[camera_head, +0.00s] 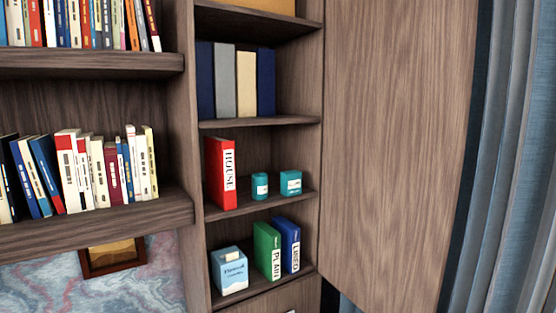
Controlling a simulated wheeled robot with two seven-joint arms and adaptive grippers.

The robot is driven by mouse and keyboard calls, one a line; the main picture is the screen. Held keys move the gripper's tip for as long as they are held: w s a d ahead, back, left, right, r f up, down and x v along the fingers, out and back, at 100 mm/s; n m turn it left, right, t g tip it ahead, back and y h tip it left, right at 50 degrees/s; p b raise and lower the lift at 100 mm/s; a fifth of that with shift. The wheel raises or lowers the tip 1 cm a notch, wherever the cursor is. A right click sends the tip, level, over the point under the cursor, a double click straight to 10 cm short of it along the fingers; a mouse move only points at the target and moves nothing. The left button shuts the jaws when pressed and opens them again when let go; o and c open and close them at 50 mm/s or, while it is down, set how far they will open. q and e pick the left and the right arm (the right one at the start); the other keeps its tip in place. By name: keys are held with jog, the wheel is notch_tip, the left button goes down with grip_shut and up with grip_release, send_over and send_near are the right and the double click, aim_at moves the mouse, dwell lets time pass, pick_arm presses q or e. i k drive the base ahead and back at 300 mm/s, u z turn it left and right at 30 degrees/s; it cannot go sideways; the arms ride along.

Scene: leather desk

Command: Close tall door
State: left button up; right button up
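The tall door (395,140) is a wide brown wood-grain panel to the right of the narrow shelf column in the head view. It stands swung open, so the cabinet's shelves (262,121) are in plain sight. Its left edge meets the right side of the cabinet. Its top runs out of the picture, and I see no handle on the face shown. Neither of my grippers shows in this view.
The cabinet holds a red binder (220,172), teal containers (290,182), a tissue box (229,270) and green and blue binders (267,250). Bookshelves (90,65) stand at left. A blue-grey curtain (505,150) hangs close to the door's right edge.

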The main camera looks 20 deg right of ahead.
aim_at(398, 74)
jog(key=z, duration=0.2)
jog(key=k, duration=0.6)
jog(key=z, duration=1.05)
jog(key=i, duration=0.75)
jog(key=u, duration=0.65)
jog(key=i, duration=0.7)
jog(key=u, duration=0.7)
